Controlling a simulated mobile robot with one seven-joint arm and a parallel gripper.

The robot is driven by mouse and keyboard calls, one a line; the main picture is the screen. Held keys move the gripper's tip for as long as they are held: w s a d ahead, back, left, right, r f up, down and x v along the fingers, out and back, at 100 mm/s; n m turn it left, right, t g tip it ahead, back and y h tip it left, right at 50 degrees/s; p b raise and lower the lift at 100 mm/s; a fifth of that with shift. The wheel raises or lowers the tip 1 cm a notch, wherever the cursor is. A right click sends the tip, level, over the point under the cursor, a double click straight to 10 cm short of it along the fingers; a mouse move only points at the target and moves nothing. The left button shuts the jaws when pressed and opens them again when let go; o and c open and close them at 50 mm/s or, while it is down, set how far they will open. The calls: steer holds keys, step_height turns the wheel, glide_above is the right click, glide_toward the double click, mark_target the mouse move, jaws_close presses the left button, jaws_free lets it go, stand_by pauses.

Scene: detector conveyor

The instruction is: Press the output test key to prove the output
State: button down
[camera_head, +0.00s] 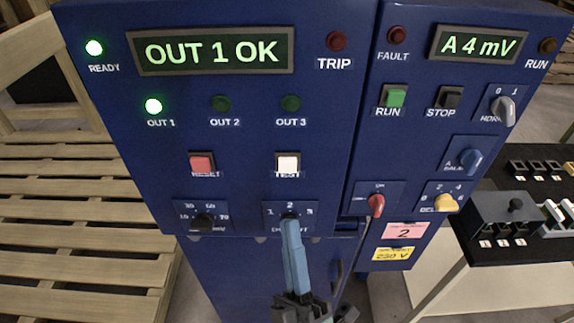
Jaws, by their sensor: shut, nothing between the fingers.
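The white TEST key (288,162) sits on the left blue panel (320,140), right of the red RESET key (202,163). The display (212,51) reads "OUT 1 OK". The OUT 1 lamp (153,106) glows green; the OUT 2 lamp (220,103) and OUT 3 lamp (290,103) are dark. My gripper (290,222) is shut and empty, its tips below the TEST key, at the selector plate (272,207) marked 1, 2, 3. The fingers hide most of that selector's knob. I cannot tell if they touch it.
The READY lamp (94,48) is green; TRIP (337,41) is dark. Left of my gripper is a black knob (203,222). The right panel has a green RUN key (395,98), a red knob (376,205) and a yellow knob (446,203). Wooden slats (80,220) lie left.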

steer(key=b, duration=0.2)
glide_toward(288, 161)
step_height(288, 161, up, 4)
steer(key=w, duration=0.1)
steer(key=shift+w+a+r+b, duration=0.1)
steer(key=shift+w+a+b, duration=0.15)
steer(key=shift+w, duration=0.2)
steer(key=shift+w+a+r+b, duration=0.1)
steer(key=shift+w+a+b, duration=0.15)
steer(key=shift+w, duration=0.15)
stand_by(1.0)
steer(key=shift+w+b, duration=0.4)
steer(key=shift+b, duration=0.05)
steer(key=shift+w+b, duration=0.5)
stand_by(0.8)
steer(key=shift+s, duration=0.95)
